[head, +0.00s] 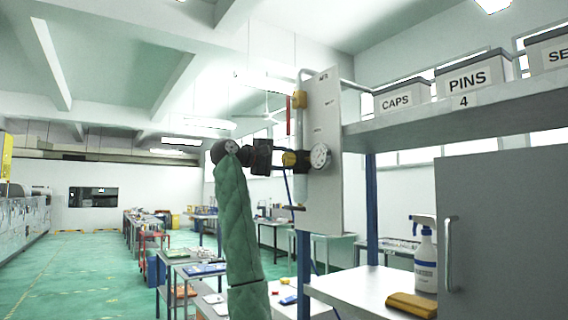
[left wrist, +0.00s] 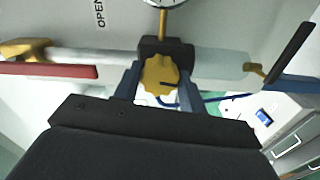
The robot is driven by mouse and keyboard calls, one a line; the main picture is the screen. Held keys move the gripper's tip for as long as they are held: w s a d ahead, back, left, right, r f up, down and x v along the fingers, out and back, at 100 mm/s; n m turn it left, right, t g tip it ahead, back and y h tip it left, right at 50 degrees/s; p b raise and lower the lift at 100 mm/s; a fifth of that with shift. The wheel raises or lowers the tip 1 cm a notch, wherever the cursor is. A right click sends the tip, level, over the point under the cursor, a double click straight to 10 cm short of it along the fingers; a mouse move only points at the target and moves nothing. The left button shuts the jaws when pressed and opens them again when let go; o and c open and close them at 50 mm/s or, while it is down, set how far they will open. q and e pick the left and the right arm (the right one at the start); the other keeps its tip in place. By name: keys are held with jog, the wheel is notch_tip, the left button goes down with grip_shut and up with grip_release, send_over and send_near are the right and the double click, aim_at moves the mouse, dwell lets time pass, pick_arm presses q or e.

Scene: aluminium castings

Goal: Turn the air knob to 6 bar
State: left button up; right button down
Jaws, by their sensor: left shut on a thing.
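The yellow air knob (head: 289,159) sticks out from a black regulator body (head: 302,160) on an upright pale panel (head: 323,200). A round white gauge (head: 320,156) sits beside it; its reading is too small to tell. My left gripper (head: 283,158) reaches the knob from the left, at the end of my green-sleeved arm. In the left wrist view the lobed yellow knob (left wrist: 158,76) is between the two blue fingers, which are shut on it. Only the gauge's lower edge (left wrist: 166,2) shows there. My right gripper is not in view.
A red lever (head: 288,116) with a yellow valve (head: 299,99) is above the knob on the pipe. A shelf (head: 420,125) with labelled bins is at right. Below it, a spray bottle (head: 425,262) and an ochre block (head: 411,305) stand on a bench near a grey cabinet (head: 510,235).

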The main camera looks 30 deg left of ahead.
pick_arm(q)
jog(key=shift+n, duration=0.8)
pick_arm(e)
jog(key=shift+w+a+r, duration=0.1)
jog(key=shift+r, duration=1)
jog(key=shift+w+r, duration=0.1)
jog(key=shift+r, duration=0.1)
pick_arm(q)
jog(key=o, duration=1)
jog(key=shift+c, duration=0.2)
jog(key=shift+a, duration=0.1)
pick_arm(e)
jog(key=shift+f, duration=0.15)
pick_arm(q)
jog(key=shift+s, duration=0.1)
jog(key=shift+s+f+b, duration=0.1)
jog(key=shift+s+b, duration=0.05)
jog(key=shift+b, duration=0.2)
jog(key=b+v, duration=0.2)
jog(key=v, duration=0.5)
jog(key=shift+a+b, duration=0.15)
jog(key=shift+b, duration=0.15)
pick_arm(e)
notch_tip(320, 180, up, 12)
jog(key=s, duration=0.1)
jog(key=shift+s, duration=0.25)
